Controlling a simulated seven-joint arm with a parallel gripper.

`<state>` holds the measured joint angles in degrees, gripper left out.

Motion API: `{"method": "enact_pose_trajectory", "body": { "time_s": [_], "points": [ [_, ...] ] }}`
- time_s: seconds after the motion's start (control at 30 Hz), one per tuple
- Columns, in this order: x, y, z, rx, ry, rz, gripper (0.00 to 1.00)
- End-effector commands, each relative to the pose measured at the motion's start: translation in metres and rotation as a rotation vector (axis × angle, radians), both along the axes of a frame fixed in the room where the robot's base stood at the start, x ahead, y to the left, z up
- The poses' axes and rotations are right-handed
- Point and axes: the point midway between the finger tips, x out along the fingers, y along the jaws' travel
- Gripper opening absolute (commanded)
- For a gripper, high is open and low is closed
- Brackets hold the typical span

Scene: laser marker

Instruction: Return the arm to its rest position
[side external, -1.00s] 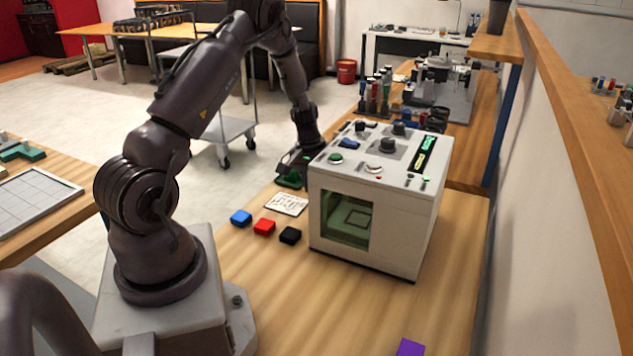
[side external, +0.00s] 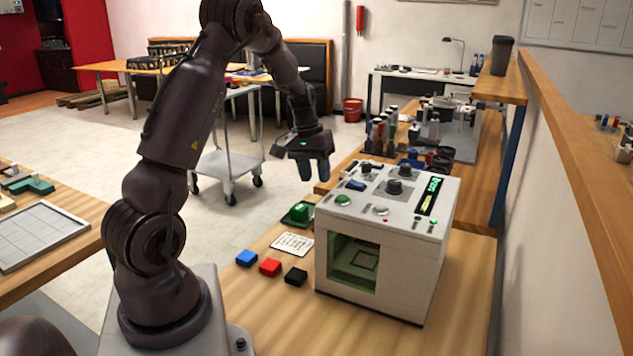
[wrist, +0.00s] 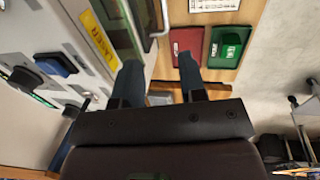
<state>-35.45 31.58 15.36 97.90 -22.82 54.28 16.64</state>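My gripper (side external: 314,170) hangs in the air behind and above the white laser marker (side external: 385,265), fingers pointing down. In the wrist view its two fingers (wrist: 160,82) are apart with nothing held between them. The arm is bent, raised high at the elbow. A green stamp-like object (side external: 298,214) sits on the table beside the machine, below the gripper. The wrist view shows that green object (wrist: 228,46) next to a red pad-like one (wrist: 187,45). The red one is not visible in the side view.
A grey cart (side external: 228,165) stands on the floor behind. The air around the gripper looks clear.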

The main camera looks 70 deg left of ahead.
Motion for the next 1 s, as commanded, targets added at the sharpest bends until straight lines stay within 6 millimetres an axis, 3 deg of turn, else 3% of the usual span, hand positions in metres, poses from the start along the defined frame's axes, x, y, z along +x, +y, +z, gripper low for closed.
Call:
{"method": "enact_pose_trajectory", "body": {
  "time_s": [0.33,0.47,0.57,0.73,0.87,1.0],
  "points": [
    [0.000,0.000,0.000,0.001,-0.001,0.000,0.38],
    [0.005,-0.015,0.014,0.011,-0.018,-0.029,0.38],
    [0.011,-0.046,0.042,0.033,-0.050,-0.091,0.38],
    [0.006,-0.125,0.097,0.089,-0.126,-0.252,0.38],
    [-0.014,-0.182,0.127,0.143,-0.184,-0.382,0.38],
    [-0.047,-0.234,0.147,0.212,-0.253,-0.520,0.38]
  ]
}}
